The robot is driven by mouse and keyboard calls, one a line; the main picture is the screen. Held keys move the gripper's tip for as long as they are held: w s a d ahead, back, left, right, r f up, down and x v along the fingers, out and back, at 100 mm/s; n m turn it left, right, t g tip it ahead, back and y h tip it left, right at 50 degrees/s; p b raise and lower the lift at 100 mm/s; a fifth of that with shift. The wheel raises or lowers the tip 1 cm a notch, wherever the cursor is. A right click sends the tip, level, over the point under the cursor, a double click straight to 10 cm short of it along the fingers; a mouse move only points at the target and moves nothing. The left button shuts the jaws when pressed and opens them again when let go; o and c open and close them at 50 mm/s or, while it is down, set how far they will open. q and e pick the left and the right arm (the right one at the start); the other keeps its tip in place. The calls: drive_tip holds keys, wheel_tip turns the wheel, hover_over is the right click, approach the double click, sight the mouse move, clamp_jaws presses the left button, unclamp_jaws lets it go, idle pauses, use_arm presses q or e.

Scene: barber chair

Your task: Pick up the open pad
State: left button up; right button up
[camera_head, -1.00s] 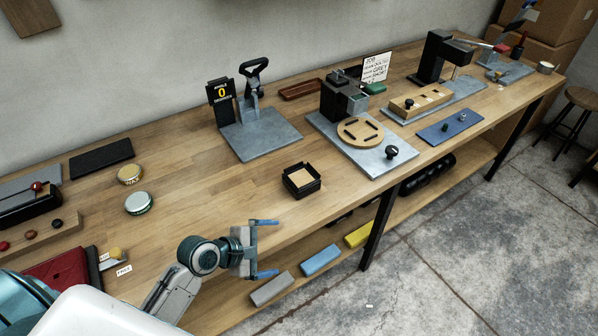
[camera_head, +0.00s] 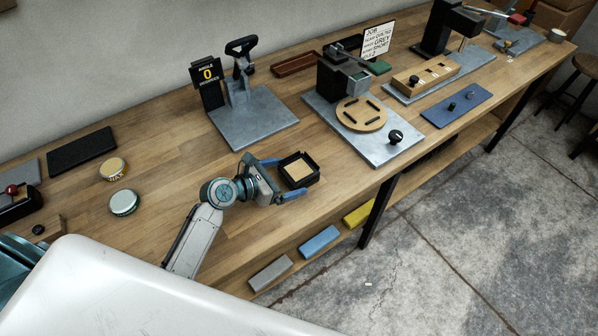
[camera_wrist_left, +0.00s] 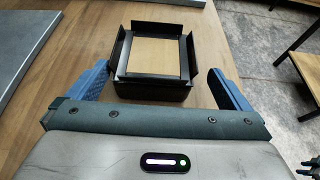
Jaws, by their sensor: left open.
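The open pad appears to be the tan square inside a black square frame (camera_head: 299,171) on the wooden workbench, near its front edge. In the left wrist view the black frame (camera_wrist_left: 153,88) has raised side walls with gaps at the corners, around a flat tan middle. My left gripper (camera_head: 281,178) is open, its two blue fingers on either side of the frame's near end. In the left wrist view the left gripper (camera_wrist_left: 160,84) has clear room between each finger and the frame, with nothing held. My right gripper is not in view.
A grey plate with a lever press (camera_head: 252,118) lies behind the frame. A grey base with a round wooden disc (camera_head: 361,114) stands to the right. Two round tins (camera_head: 124,202) sit to the left. Coloured blocks (camera_head: 319,242) lie on the lower shelf.

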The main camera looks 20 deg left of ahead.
sight(296, 171)
use_arm(q)
drive_tip(key=p+x, duration=0.1)
drive_tip(key=x, duration=0.3)
drive_tip(key=shift+w+a+r+p, duration=0.15)
drive_tip(key=shift+w+p, duration=0.15)
drive_tip(key=shift+w, duration=0.15)
drive_tip(key=shift+w+d, duration=0.25)
drive_tip(key=shift+w+f, duration=0.1)
drive_tip(key=shift+f, duration=0.2)
drive_tip(key=c, duration=1)
drive_tip(key=shift+c, duration=0.2)
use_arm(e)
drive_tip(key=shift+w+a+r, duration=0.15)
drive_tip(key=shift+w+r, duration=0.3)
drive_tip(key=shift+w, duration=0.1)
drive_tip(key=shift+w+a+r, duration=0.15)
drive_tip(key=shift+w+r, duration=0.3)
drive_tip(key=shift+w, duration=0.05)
